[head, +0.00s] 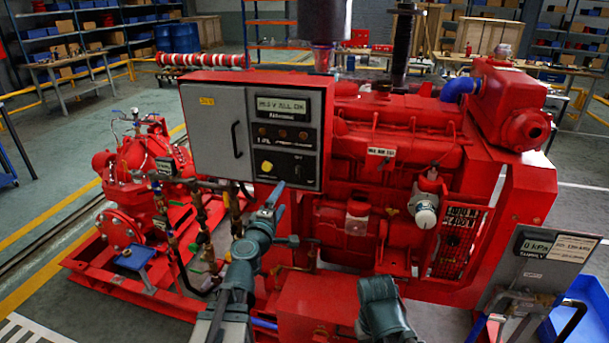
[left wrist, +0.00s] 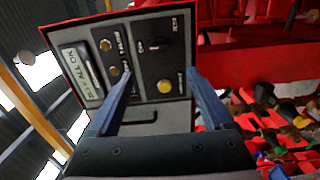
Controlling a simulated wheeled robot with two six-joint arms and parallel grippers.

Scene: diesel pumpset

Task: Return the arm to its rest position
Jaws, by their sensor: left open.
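My left arm reaches up from the bottom of the head view. Its gripper (head: 273,196) is in front of the lower part of the control panel (head: 219,118). In the left wrist view the gripper's two fingers (left wrist: 161,92) are apart, with nothing between them. The panel face lies beyond them, with a yellow knob (left wrist: 166,87), a black rotary switch (left wrist: 160,45) and a lit display (left wrist: 79,72). I cannot tell the exact gap to the panel. A dark teal part of my right arm (head: 384,308) shows at the bottom; its gripper is not seen.
The red diesel engine (head: 385,140) fills the middle, right of the panel. A red pump (head: 137,165) and pipework stand left. A gauge board reading 0 kPa (head: 541,262) and a blue bin (head: 580,310) are at lower right. Open floor (head: 40,190) lies left.

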